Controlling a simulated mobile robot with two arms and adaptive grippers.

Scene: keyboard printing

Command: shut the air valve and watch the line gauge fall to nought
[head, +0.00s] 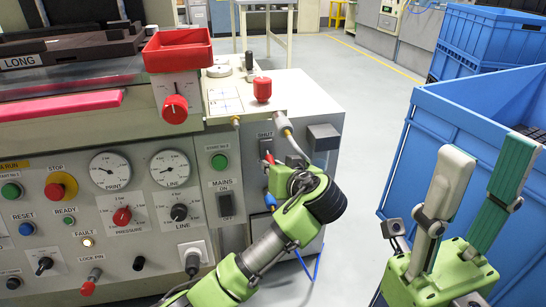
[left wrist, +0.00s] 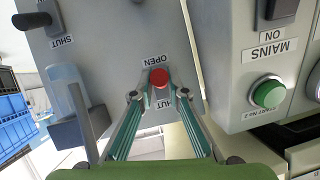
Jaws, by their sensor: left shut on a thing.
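The air valve's small red handle (head: 268,157) is on the grey side panel, below a SHUT label. In the left wrist view, the red knob (left wrist: 159,78) sits between my left fingertips (left wrist: 160,92), which are shut on it. That view is upside down; an OPEN label and a partly covered SHUT label are beside the knob. My left gripper also shows in the head view (head: 272,170). The line gauge (head: 170,168) is a white dial on the front panel; its needle is too small to read surely. My right gripper (head: 487,150) is open and empty.
The PRINT gauge (head: 110,171) is left of the line gauge. The MAINS switch (head: 226,205) and green start button (head: 219,162) are near my left arm. A blue crate (head: 415,150) stands behind my right gripper. Floor shows between machine and crate.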

